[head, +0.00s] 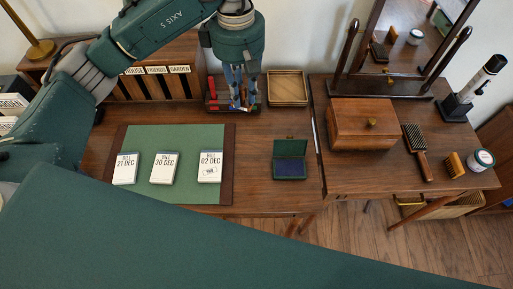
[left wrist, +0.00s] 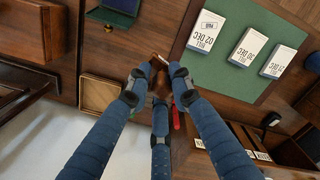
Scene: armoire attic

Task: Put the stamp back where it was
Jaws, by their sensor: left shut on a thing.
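My left gripper (head: 240,104) reaches down over a small dark tray (head: 216,107) at the back of the desk. It is shut on the stamp, which its fingers mostly hide. In the left wrist view the gripper (left wrist: 158,80) closes around a brown wooden piece of the stamp (left wrist: 157,62). I cannot tell whether the stamp touches the tray. A red item (head: 212,90) lies in the tray, left of the fingers. An open green ink pad box (head: 290,170) stands on the desk. My right gripper is not in view.
Three bills lie on the green desk mat (head: 190,135); the right bill (head: 209,170) has a stamp mark. An empty wooden tray (head: 288,101) sits right of the dark tray. A card organizer (head: 155,86) stands left. A wooden box (head: 362,133) and mirror stand on the right table.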

